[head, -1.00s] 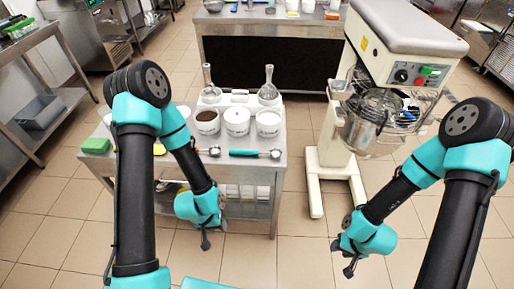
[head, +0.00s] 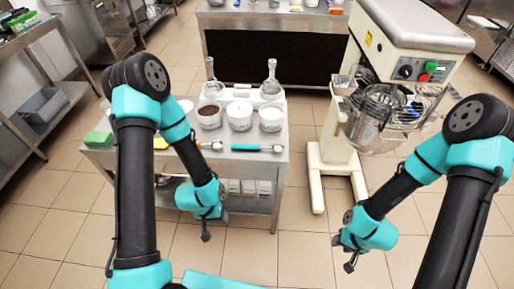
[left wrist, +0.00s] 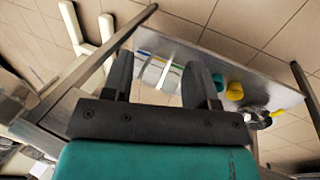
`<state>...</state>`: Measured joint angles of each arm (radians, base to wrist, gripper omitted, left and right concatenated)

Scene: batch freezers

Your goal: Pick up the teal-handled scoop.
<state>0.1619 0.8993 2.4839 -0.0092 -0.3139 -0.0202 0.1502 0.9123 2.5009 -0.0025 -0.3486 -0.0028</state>
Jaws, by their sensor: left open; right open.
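The teal-handled scoop (head: 257,148) lies on the steel table (head: 240,170) near its front edge, its handle to the left and its metal bowl to the right. My left gripper (head: 206,236) hangs in front of the table, below its top and apart from the scoop. In the left wrist view its two fingers (left wrist: 160,85) are spread with nothing between them. My right gripper (head: 350,266) hangs low over the floor to the right of the table, away from the scoop. It is open, and no object shows in it.
A yellow-handled scoop (head: 212,145) lies left of the teal one. A green block (head: 98,139) sits at the table's left. A large mixer (head: 385,110) stands to the right. Floor is clear between.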

